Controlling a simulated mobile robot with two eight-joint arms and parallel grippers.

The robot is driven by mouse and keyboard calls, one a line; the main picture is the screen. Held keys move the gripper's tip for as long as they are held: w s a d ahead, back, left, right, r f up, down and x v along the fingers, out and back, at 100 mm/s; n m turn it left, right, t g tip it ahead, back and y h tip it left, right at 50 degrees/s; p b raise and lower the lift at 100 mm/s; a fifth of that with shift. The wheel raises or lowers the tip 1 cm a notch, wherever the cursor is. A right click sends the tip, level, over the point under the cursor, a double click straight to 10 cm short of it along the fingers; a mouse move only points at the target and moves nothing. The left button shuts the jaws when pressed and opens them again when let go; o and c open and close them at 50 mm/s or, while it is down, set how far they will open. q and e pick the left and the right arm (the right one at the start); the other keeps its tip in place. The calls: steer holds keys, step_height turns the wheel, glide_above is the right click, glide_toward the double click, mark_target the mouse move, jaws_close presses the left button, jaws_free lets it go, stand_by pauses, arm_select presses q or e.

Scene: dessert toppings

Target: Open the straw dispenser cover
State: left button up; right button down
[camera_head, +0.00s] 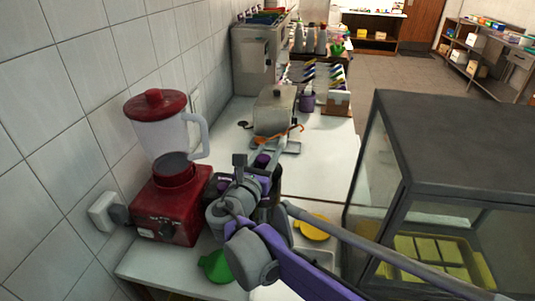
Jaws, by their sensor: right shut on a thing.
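A silver-grey box (275,108) with a small dark knob on top stands on the white counter. It may be the straw dispenser; its cover cannot be told apart clearly at this size. My right gripper (279,147) reaches up the counter to just in front of this box. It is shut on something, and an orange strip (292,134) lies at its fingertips. I cannot tell whether the strip is what it holds or whether it belongs to the box. My arm hides the counter below the gripper. My left gripper is not in view.
A red blender (170,203) stands at the left by the tiled wall. A dark-framed glass case (462,140) fills the right, with a yellow tray inside. A green piece (215,266) and a yellow piece (315,227) lie near my arm. Bare counter (330,145) is right of the box.

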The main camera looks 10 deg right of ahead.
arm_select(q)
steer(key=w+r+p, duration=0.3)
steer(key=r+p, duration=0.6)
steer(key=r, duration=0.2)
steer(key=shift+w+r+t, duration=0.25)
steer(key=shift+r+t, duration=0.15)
arm_select(e)
step_height(320, 180, up, 16)
steer(key=shift+f, duration=0.25)
steer(key=shift+c, duration=2.1)
jaws_free()
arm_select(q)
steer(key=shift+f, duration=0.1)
arm_select(e)
steer(key=shift+s, duration=0.15)
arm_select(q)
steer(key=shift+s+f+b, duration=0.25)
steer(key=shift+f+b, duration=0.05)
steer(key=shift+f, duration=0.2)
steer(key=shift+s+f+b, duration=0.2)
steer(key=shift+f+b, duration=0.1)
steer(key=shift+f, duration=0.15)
arm_select(e)
steer(key=v, duration=1)
steer(key=shift+s+a, duration=0.2)
steer(key=shift+s, duration=0.05)
steer(key=shift+f, duration=0.1)
